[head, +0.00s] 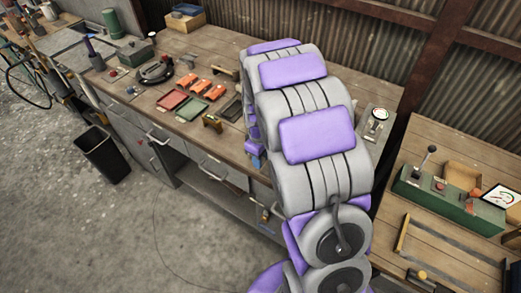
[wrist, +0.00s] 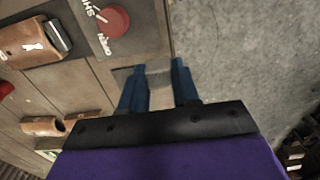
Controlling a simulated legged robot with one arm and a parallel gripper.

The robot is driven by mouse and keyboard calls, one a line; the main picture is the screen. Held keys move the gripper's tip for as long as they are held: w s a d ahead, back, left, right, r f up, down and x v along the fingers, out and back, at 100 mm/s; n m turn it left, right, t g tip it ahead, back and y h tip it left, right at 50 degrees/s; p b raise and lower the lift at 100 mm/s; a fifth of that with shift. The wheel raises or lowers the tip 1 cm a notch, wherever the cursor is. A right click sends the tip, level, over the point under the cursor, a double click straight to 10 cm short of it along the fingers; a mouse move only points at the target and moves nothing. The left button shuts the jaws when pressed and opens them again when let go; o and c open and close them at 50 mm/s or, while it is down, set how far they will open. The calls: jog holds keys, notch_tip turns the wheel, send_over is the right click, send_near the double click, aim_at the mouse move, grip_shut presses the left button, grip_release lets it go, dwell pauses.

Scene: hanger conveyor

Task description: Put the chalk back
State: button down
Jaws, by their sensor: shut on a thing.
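My gripper (wrist: 158,75) shows in the wrist view with its blue fingers pointing up at the bench's front edge. The fingers stand a little apart, with a pale grey patch (wrist: 154,69) at and between their tips. I cannot tell whether this patch is the held thing or part of the bench. No piece of chalk can be made out clearly in either view. In the head view my arm hides most of the gripper; a small blue part (head: 256,161) shows at the bench front.
The workbench (head: 205,57) holds a red tray (head: 172,99), a green tray (head: 193,108) and orange items (head: 198,86). A grey panel with a red round part (wrist: 112,19) and a brown box (wrist: 30,43) lie left of the fingers. A second bench (head: 440,237) stands right.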

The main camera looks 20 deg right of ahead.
jog(key=w, duration=0.1)
jog(key=w+d, duration=0.1)
jog(key=w, duration=0.1)
jog(key=w+b, duration=0.1)
jog(key=w, duration=0.1)
jog(key=shift+w+d+f, duration=0.2)
jog(key=shift+d+f, duration=0.05)
jog(key=shift+f, duration=0.1)
jog(key=shift+w+d, duration=0.65)
jog(key=shift+w, duration=0.15)
notch_tip(320, 180, down, 3)
jog(key=shift+s+r+b, duration=0.1)
jog(key=shift+b, duration=0.5)
jog(key=shift+a+f, duration=0.2)
jog(key=shift+f, duration=0.15)
jog(key=shift+f, duration=0.1)
jog(key=c, duration=0.8)
grip_release()
